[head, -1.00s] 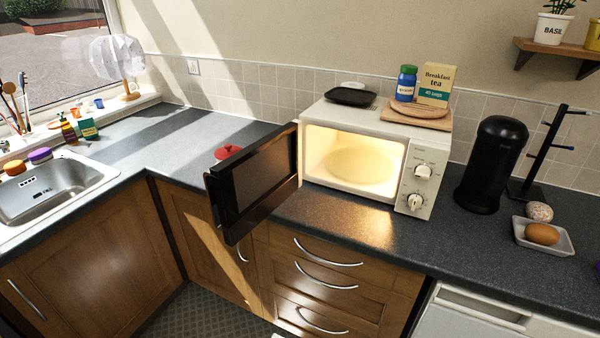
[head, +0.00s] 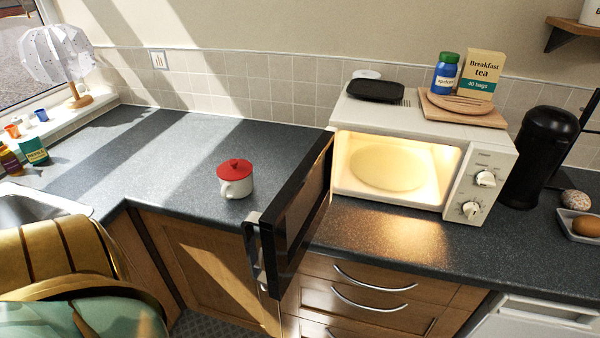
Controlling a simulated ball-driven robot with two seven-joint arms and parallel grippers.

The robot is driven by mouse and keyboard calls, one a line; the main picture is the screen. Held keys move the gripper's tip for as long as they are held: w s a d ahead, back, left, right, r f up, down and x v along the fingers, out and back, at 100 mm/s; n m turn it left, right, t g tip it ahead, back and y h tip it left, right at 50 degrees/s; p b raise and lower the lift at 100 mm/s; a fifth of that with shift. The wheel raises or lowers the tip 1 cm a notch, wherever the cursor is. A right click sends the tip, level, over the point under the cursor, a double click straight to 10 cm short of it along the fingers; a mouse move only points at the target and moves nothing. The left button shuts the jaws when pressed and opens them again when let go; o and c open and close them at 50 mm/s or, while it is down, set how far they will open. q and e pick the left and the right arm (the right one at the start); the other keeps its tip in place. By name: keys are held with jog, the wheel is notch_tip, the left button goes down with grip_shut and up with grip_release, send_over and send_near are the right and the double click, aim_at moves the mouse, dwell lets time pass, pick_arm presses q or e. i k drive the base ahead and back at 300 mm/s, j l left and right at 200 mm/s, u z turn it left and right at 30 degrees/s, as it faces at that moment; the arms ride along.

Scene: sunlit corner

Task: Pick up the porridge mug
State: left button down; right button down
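The porridge mug (head: 235,180) is white with a red lid and stands upright on the dark worktop, left of the open microwave door (head: 295,215). Its handle points toward the front left. The mug is in full view, with nothing touching it. Neither of my grippers shows in the head view. A gold and teal arm part of mine fills the lower left corner, in front of the sink and cupboard.
The microwave (head: 400,165) stands open, lit and empty except for its turntable (head: 388,167). Its door juts out past the worktop edge, close to the mug's right. The worktop (head: 170,165) left of and behind the mug is clear.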

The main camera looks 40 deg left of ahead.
aim_at(239, 189)
jog(key=j, duration=0.7)
jog(key=k+j+z, duration=0.1)
jog(key=j, duration=0.6)
jog(key=k+j, duration=0.15)
jog(key=j, duration=0.5)
